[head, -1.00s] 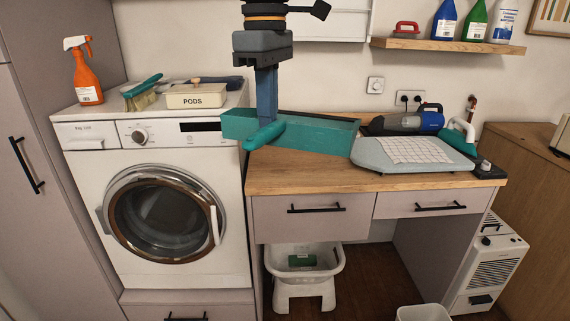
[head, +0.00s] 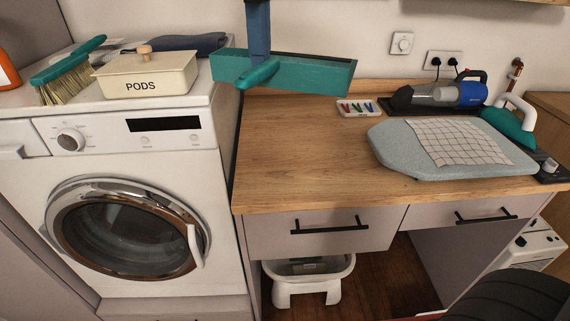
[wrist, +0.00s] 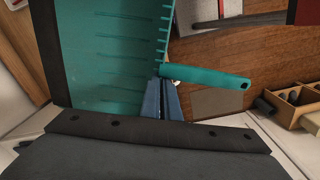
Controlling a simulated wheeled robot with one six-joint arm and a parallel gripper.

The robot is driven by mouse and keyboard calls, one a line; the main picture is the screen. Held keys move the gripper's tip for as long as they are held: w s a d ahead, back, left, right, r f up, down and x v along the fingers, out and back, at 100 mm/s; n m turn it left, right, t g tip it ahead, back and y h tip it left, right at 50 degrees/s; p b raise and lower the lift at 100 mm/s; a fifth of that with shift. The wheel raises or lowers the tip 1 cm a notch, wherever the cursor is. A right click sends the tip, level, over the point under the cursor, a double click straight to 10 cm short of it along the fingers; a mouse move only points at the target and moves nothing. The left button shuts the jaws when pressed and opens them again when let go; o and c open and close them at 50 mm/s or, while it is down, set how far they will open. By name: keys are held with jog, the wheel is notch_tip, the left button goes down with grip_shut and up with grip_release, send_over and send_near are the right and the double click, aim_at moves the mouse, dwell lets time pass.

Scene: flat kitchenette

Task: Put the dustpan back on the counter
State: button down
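The teal dustpan (head: 320,76) hangs in the air above the back left of the wooden counter (head: 300,145), its wide pan to the right and its rounded handle toward me. My gripper (head: 258,66) comes down from above and is shut on it near the handle. In the wrist view, the blue fingers (wrist: 168,98) pinch the dustpan (wrist: 108,55) where handle and pan meet. The fingertips are partly hidden by the dustpan. The counter's left and middle surface is bare wood.
A pegs tray (head: 360,108), a handheld vacuum (head: 445,95), a grey ironing pad (head: 390,150) with a checked cloth (head: 460,142) and a teal iron-like thing (head: 510,125) fill the right. A brush (head: 68,68) and pods box (head: 148,75) stand on the washing machine (head: 130,205).

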notch_tip(320, 180, down, 28)
jog(key=p, duration=0.4)
jog(key=shift+r, duration=0.15)
jog(key=c, duration=2.4)
grip_release()
jog(key=o, duration=0.4)
notch_tip(320, 180, up, 12)
jog(key=shift+r+b, duration=0.1)
jog(key=shift+b, duration=1.1)
